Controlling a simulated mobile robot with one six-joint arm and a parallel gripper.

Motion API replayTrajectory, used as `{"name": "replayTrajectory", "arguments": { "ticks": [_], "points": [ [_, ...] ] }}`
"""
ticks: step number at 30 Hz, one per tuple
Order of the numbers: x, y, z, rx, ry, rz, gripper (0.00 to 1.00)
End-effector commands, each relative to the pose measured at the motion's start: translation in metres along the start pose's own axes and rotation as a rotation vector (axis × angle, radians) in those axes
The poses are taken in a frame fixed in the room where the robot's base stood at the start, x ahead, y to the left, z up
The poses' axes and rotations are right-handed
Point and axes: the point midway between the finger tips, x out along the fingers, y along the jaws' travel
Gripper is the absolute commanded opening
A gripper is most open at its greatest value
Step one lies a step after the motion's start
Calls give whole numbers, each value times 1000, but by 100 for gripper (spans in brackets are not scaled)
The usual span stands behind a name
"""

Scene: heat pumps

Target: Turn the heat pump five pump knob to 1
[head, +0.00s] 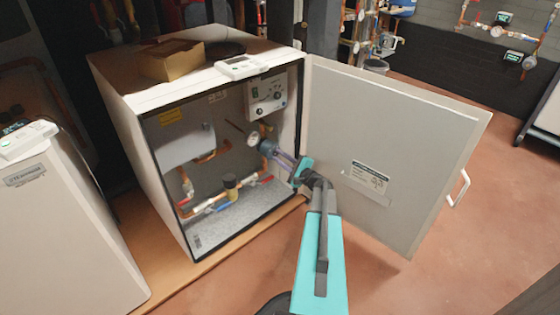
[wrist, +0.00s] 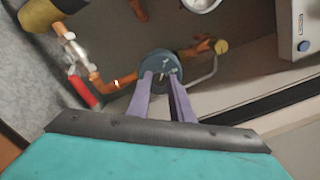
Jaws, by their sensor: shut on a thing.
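The heat pump is a white cabinet (head: 122,100) with its door (head: 385,130) swung open to the right. Inside, a round blue-grey pump (head: 265,147) sits on the copper piping toward the right; it also shows in the wrist view (wrist: 150,60). My gripper (head: 275,153) reaches in from the front right. In the wrist view, its two purple fingers (wrist: 163,77) are closed on the small knob at the middle of the pump's face. The fingers hide most of the knob, and I cannot read its setting.
A pressure gauge (head: 253,138) is just above the pump. A control box (head: 266,97) hangs on the cabinet's back wall. Pipes with red and blue valve handles (head: 217,204) run along the bottom. A cardboard box (head: 172,60) lies on top. The floor right of the door is clear.

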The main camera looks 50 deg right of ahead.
Motion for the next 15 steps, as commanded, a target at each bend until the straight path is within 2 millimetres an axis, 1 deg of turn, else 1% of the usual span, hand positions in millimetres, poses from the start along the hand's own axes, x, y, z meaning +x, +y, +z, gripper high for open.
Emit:
{"name": "replayTrajectory", "arguments": {
  "ticks": [11, 12, 14, 15],
  "points": [
    [0, 1, 0, -6, 0, 2, 0],
    [0, 1, 0, -6, 0, 2, 25],
    [0, 1, 0, -5, 0, 2, 35],
    [0, 1, 0, -5, 0, 2, 39]
  ]
}}
